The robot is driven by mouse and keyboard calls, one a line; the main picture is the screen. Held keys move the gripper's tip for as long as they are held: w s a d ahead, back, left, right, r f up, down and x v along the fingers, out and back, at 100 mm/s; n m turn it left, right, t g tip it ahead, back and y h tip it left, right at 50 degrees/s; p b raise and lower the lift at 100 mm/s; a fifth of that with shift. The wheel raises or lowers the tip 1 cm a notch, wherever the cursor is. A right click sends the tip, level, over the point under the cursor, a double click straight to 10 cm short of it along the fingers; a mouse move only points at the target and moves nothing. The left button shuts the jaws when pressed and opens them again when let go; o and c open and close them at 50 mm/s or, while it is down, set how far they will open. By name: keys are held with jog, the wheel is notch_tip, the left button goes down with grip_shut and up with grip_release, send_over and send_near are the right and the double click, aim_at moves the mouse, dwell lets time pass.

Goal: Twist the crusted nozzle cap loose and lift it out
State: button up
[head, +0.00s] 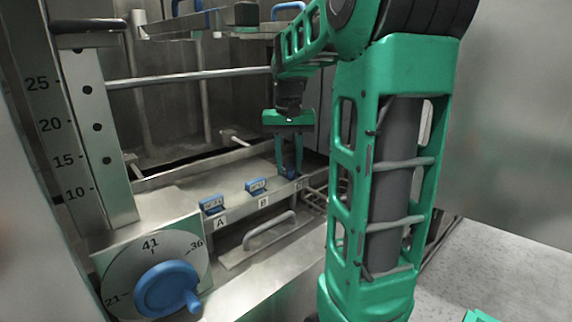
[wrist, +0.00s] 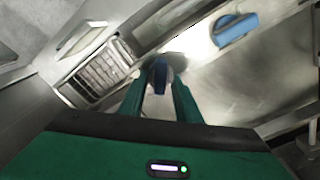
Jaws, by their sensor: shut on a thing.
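A blue cap (head: 291,174) is between the two fingers of my gripper (head: 289,168) in the head view, at the right end of the row on the metal ledge. In the wrist view the fingertips of my gripper (wrist: 159,72) are closed on both sides of this blue cap (wrist: 160,77), over a round grey seat. I cannot tell whether the cap is still seated or turned. Two more blue caps stand to the left on the ledge, one above label A (head: 212,205) and one above label B (head: 257,186). Crust is too small to make out.
A blue hand wheel (head: 167,288) with a dial stands at the front left, beside a numbered scale plate (head: 97,130). A bar handle (head: 270,230) lies below the ledge. A slotted grate (wrist: 97,75) is left of the fingers in the wrist view.

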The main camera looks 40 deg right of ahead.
jog(key=shift+s+a+f+g, duration=0.15)
jog(key=shift+s+f+g, duration=0.25)
jog(key=shift+s+f, duration=0.45)
jog(key=shift+w+f+n, duration=0.15)
jog(key=shift+n, duration=0.45)
jog(key=shift+r, duration=0.2)
jog(key=shift+w+r, duration=0.15)
jog(key=shift+r, duration=1.15)
jog(key=shift+w+r, duration=0.15)
jog(key=shift+r, duration=1.1)
jog(key=shift+c, duration=0.3)
jog(key=shift+r, duration=1)
